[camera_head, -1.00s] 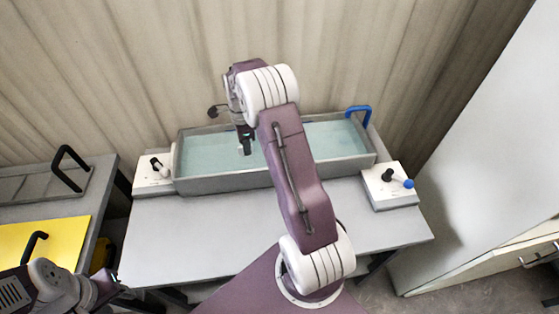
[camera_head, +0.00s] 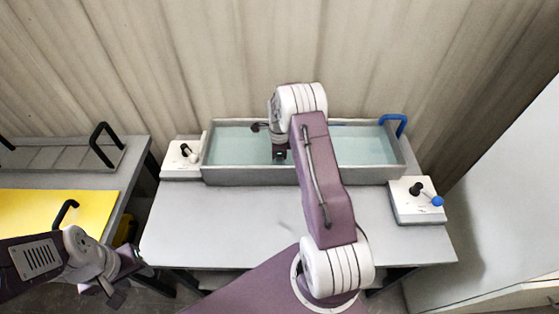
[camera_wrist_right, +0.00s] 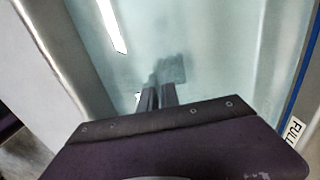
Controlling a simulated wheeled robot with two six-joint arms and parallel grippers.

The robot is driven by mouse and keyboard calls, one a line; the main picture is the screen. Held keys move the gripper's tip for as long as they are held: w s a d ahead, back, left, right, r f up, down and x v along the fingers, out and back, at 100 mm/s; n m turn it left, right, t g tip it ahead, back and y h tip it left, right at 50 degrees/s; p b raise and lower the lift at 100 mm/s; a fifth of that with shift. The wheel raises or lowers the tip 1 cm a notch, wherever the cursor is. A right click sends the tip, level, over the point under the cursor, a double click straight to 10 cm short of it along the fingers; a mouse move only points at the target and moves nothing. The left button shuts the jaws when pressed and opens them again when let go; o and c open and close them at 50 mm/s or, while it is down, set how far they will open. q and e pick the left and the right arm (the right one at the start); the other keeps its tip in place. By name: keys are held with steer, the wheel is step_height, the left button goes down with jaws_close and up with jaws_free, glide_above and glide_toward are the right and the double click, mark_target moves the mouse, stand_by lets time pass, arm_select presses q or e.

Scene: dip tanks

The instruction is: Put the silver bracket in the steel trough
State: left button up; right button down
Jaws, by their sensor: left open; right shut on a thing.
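The steel trough (camera_head: 250,176) stands at the back of the grey table, filled with pale blue-green liquid. My right gripper (camera_head: 279,156) points down inside its outline, left of the middle. In the right wrist view my right gripper (camera_wrist_right: 156,96) is shut, its fingers close together over the liquid. A blurred grey-blue shape (camera_wrist_right: 171,69) lies just beyond the fingertips, and appears to be the silver bracket; its outline is unclear. In the head view the bracket cannot be made out behind the gripper. My left gripper (camera_head: 118,290) is open at the lower left, away from the trough.
A blue handle (camera_head: 394,121) rises at the trough's right end. Control boxes with levers stand left (camera_head: 181,168) and right (camera_head: 408,208) of it. A yellow panel (camera_head: 90,200) with a black handle lies on the left bench. The table front (camera_head: 230,230) is clear.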

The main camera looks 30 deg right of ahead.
steer(key=shift+f, duration=0.1)
steer(key=c, duration=1.6)
jaws_free()
step_height(320, 180, up, 12)
steer(key=s+a+n, duration=0.5)
steer(key=s+n, duration=0.1)
steer(key=n, duration=0.2)
steer(key=s+a+n, duration=0.5)
steer(key=s+n, duration=0.2)
steer(key=n, duration=0.1)
steer(key=s+a+n+t, duration=0.1)
steer(key=s+a+n, duration=0.4)
steer(key=n, duration=0.3)
steer(key=shift+s+a+b, duration=0.3)
steer(key=shift+s+a, duration=0.1)
steer(key=shift+s, duration=0.45)
steer(key=shift+s, duration=0.1)
